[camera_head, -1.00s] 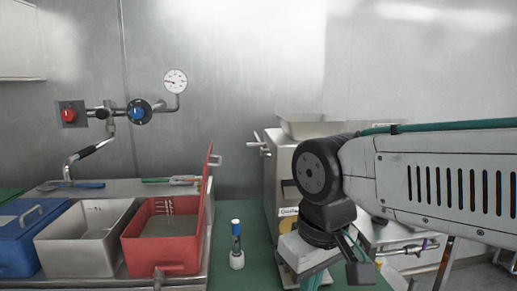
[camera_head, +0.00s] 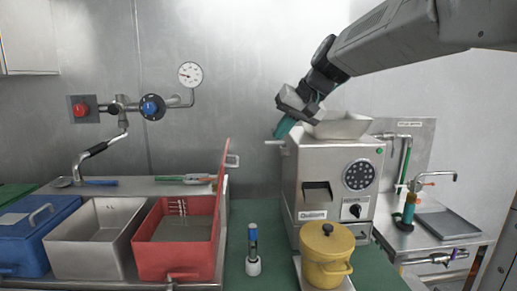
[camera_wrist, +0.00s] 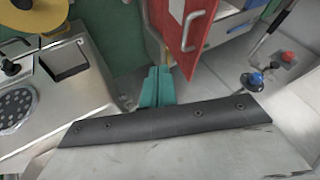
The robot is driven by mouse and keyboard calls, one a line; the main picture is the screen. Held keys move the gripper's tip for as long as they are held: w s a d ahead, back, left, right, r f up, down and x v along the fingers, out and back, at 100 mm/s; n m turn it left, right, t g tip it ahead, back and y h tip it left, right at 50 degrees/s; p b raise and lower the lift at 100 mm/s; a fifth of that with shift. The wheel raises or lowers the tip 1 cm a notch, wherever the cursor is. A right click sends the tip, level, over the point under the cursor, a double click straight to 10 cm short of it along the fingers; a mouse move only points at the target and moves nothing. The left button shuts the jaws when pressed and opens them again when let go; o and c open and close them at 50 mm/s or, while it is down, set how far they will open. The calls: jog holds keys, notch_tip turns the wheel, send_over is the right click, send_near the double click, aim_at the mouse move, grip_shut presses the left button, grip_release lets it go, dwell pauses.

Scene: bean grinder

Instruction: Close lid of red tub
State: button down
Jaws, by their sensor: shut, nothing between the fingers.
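The red tub (camera_head: 176,258) stands at the lower left in the head view, with a grey content inside. Its red lid (camera_head: 221,195) stands nearly upright along the tub's right side, open, with a metal handle (camera_head: 232,161) facing right. In the wrist view the lid (camera_wrist: 184,38) and its handle (camera_wrist: 193,30) show at the top. My gripper (camera_head: 279,133) has teal fingers and is in the air to the right of the lid and a little higher, apart from it. Its fingers (camera_wrist: 157,76) are together and empty in the wrist view.
A small bottle (camera_head: 253,250) stands between tub and grinder. A grey bin (camera_head: 95,245) and blue tub (camera_head: 35,235) are left.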

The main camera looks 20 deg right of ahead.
jog(key=w+a+f, duration=0.6)
jog(key=a+f, duration=0.1)
jog(key=shift+f, duration=0.4)
